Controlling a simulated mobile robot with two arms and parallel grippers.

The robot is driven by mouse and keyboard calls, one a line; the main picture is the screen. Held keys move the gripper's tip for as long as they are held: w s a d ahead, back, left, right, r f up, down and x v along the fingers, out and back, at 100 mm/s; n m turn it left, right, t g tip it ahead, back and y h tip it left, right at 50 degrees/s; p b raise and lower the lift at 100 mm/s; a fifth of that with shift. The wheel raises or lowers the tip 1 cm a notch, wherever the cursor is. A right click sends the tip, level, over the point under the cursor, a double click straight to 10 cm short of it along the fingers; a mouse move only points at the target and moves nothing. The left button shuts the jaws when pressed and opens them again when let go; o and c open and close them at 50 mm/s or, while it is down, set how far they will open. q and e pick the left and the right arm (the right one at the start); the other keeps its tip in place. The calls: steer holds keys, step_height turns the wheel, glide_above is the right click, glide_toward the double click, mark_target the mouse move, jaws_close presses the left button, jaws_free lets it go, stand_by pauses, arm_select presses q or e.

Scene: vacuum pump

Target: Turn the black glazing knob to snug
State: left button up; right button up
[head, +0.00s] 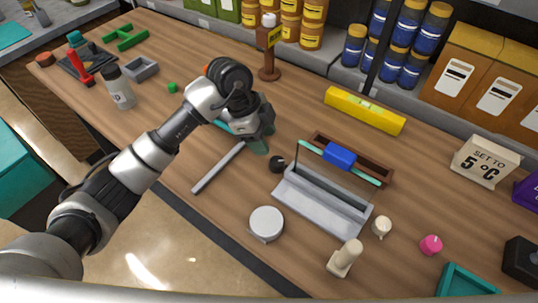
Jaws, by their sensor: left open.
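The black glazing knob (277,164) sits at the left end of the grey trough-shaped fixture (320,204), with a small light mark on its face. A brown strip (371,172), a thin teal bar (318,154) and a blue block (340,155) lie along the fixture's back. My left gripper (254,139) is open and empty, just behind and to the left of the knob. Its fingers point down and look apart from the knob. Part of the gripper is hidden by its own wrist. My right gripper is not in view.
A grey bar (219,167) lies left of the knob. A round white-topped tin (266,223), a cream stand (344,258), a cream knob (381,227) and a pink knob (431,244) stand in front and to the right. A yellow level (364,110) lies behind.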

mark_target(277, 160)
arm_select(q)
steer(key=p+x, duration=0.1)
steer(key=x, duration=0.7)
steer(key=shift+f, duration=0.15)
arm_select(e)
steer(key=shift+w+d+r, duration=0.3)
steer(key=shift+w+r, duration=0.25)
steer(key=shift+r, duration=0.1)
arm_select(q)
steer(key=c, duration=0.6)
steer(key=shift+w+m+g, duration=0.2)
steer(key=shift+m+g, duration=0.1)
steer(key=shift+m, duration=0.7)
steer(key=shift+c, duration=0.2)
steer(key=m+g+b, duration=0.1)
steer(key=m, duration=0.1)
steer(key=shift+m+y, duration=0.3)
steer(key=shift+m, duration=0.1)
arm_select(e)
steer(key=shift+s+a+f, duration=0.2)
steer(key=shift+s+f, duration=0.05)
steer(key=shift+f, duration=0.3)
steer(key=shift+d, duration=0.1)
arm_select(q)
steer(key=o, duration=0.6)
